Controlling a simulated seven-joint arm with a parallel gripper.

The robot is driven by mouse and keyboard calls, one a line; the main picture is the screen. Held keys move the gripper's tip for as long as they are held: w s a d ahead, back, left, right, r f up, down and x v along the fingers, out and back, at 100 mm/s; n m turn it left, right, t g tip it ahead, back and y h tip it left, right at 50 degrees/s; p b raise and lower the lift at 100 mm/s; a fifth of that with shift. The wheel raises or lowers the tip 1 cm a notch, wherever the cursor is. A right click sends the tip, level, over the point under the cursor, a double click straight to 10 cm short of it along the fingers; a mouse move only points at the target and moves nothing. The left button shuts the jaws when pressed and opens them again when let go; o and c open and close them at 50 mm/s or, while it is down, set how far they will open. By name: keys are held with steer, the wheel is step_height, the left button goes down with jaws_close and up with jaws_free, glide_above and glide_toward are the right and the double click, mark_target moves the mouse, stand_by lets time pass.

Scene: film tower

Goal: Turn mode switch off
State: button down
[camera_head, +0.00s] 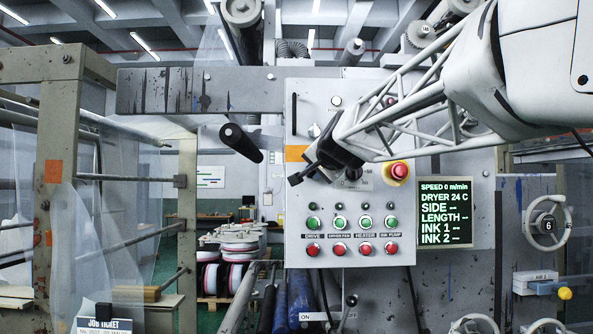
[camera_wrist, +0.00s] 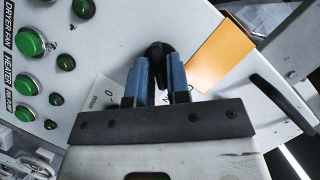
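Part of the plate and knob is hidden by the fingers. In the head view my gripper (camera_head: 318,162) is against the upper middle of the grey control panel (camera_head: 300,220) and covers the switch. The switch's exact setting cannot be read.
Green buttons (camera_head: 340,222) and red buttons (camera_head: 339,249) sit below my gripper. A red emergency button (camera_head: 398,170) is to the right, beside a display (camera_head: 446,212) reading speed 0. A black handle (camera_wrist: 283,103) stands out near the orange label (camera_wrist: 222,52).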

steer(key=shift+w+n, duration=0.1)
steer(key=shift+n, duration=0.2)
stand_by(0.4)
steer(key=n+h, duration=0.2)
steer(key=n, duration=0.2)
steer(key=n+h, duration=0.3)
steer(key=n, duration=0.1)
steer(key=a+n+h, duration=0.1)
steer(key=n+h, duration=0.2)
steer(key=shift+f+n, duration=0.25)
steer(key=shift+n, duration=0.15)
stand_by(0.5)
stand_by(0.5)
steer(key=c, duration=1.2)
jaws_free()
steer(key=shift+r, duration=0.1)
steer(key=v, duration=0.7)
steer(key=shift+s, duration=0.35)
